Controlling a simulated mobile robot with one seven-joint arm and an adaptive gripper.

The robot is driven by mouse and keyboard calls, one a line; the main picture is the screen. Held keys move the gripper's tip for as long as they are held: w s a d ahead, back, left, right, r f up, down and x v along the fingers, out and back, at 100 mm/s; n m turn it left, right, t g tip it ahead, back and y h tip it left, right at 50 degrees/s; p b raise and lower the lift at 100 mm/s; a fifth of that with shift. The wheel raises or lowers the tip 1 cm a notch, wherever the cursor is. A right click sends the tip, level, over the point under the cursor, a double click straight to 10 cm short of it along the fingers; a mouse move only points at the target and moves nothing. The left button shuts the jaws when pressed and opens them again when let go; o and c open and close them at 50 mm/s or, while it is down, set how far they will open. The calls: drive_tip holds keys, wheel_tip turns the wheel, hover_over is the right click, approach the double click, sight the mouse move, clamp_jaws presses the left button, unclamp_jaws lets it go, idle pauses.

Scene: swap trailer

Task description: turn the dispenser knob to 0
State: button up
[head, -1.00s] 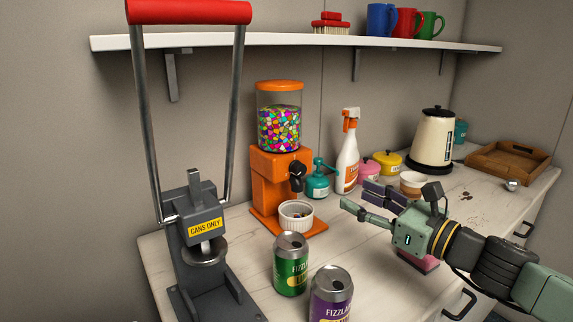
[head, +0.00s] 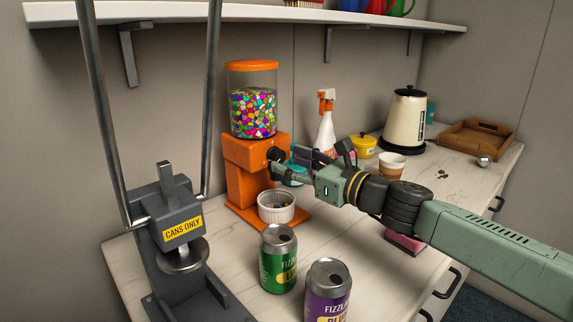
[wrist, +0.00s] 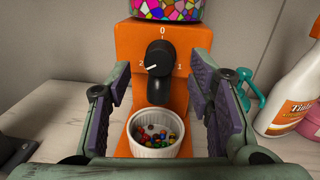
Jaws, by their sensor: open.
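The orange dispenser (head: 236,150) has a clear jar of colourful candies on top. Its black knob (wrist: 160,58) is on the front, with 0 marked above, 1 at right and 2 at left. The knob's white line points left, close to the 2. My gripper (wrist: 158,100) is open, its two fingers spread on either side of the knob and apart from it. In the head view my gripper (head: 283,165) is at the dispenser's front and partly covers the knob. A white ramekin (wrist: 158,148) with some candies stands below the knob.
A green can (head: 278,262) and a purple can (head: 328,290) stand in front. A grey can crusher (head: 180,215) is at left. A spray bottle (head: 326,125), a yellow pot (head: 363,146) and a kettle (head: 405,120) are behind and to the right of my gripper.

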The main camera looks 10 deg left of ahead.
drive_tip(key=shift+x, duration=1)
drive_tip(key=shift+c, duration=0.2)
clamp_jaws()
drive_tip(key=shift+b, duration=0.3)
drive_tip(key=n+b, duration=0.1)
drive_tip(key=n, duration=0.1)
drive_tip(key=shift+n, duration=0.3)
drive_tip(key=shift+r+n+h+b, duration=0.1)
drive_tip(key=shift+n+h+b, duration=0.4)
drive_tip(key=shift+n, duration=1.1)
